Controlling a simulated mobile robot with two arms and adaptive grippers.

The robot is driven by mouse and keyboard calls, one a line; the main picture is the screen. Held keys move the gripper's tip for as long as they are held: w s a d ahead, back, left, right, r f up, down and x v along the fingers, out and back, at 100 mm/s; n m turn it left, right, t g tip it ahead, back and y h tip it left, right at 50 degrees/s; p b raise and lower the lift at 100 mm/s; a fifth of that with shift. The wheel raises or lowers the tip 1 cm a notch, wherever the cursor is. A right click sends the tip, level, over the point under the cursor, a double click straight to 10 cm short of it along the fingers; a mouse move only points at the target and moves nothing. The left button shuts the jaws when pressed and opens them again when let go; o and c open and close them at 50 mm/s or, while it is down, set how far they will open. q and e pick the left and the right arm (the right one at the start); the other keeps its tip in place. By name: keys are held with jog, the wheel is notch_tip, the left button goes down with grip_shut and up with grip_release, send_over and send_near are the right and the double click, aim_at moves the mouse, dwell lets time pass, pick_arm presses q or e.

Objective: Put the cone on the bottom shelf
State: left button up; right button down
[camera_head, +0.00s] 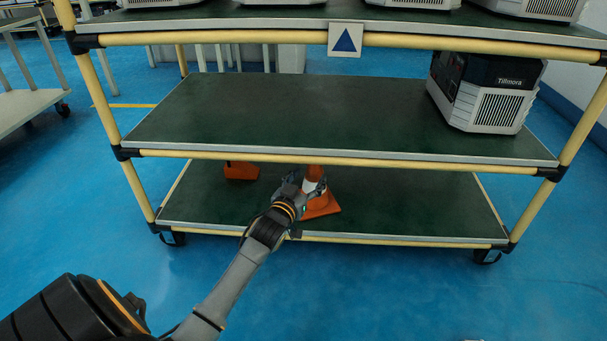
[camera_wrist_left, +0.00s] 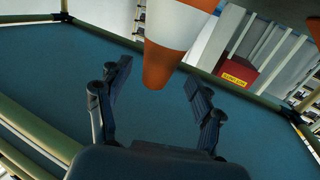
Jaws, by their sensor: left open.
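The orange cone (camera_head: 323,206) with a white band stands upright on the bottom shelf (camera_head: 420,208) of the rack, near its front middle. The middle shelf's front edge hides its top in the head view. My left gripper (camera_head: 305,187) is at the cone's left side and partly covers it. In the left wrist view, the fingers of my left gripper (camera_wrist_left: 155,100) are spread apart. There the cone (camera_wrist_left: 173,28) shows just beyond and between them, its narrow orange end towards the gripper. Contact is not visible. My right gripper is not in view.
The middle shelf (camera_head: 290,110) hangs close above and holds a white and black Tillmora unit (camera_head: 487,92) at its right end. Another orange object (camera_head: 241,170) lies farther back on the bottom shelf. The bottom shelf's right part is clear.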

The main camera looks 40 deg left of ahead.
pick_arm(q)
jog(key=shift+p+v, duration=0.5)
jog(key=shift+v, duration=0.95)
